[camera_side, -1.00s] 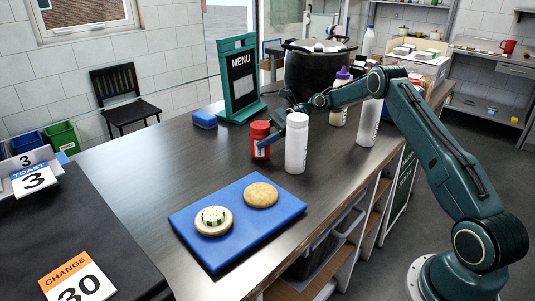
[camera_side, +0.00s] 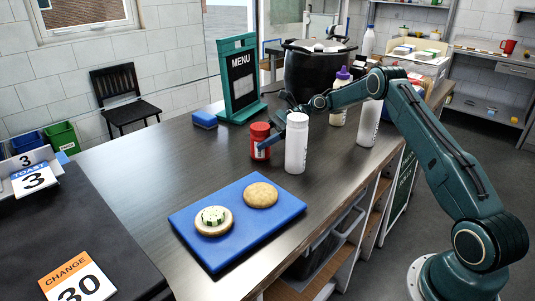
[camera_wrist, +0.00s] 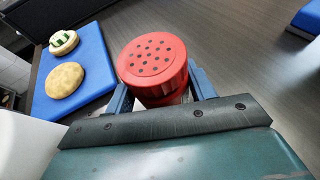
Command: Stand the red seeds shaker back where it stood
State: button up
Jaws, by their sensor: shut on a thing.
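The red seeds shaker (camera_side: 260,141) stands upright on the dark counter, behind and to the left of a white bottle in the side view. In the wrist view its perforated red lid (camera_wrist: 152,58) sits between the two blue fingers. My gripper (camera_wrist: 160,90) is shut on the shaker; in the side view the gripper (camera_side: 267,142) is partly hidden behind the white bottle. The shaker's base looks to be at or very near the counter; I cannot tell whether it touches.
The white bottle (camera_side: 296,143) stands close to my gripper. A blue board (camera_side: 238,238) holds two round bread pieces, one topped with green-and-white slices (camera_side: 213,216). A blue block (camera_side: 205,119) and a green menu stand (camera_side: 224,80) are behind. The counter left of the shaker is clear.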

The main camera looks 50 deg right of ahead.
jog(key=shift+f, duration=0.4)
jog(key=o, duration=1.1)
jog(key=shift+r, duration=0.75)
jog(key=shift+t, duration=0.4)
jog(key=r, duration=0.3)
jog(key=a+r, duration=0.1)
jog(key=r, duration=0.5)
jog(key=shift+w+a+r, duration=0.3)
jog(key=shift+w, duration=0.05)
jog(key=shift+a+r+m, duration=0.25)
jog(key=shift+m, duration=0.05)
jog(key=s+a+r+m+t+h, duration=0.4)
jog(key=s+a+m+t, duration=0.1)
jog(key=s+a+t, duration=0.1)
jog(key=shift+s+a, duration=0.2)
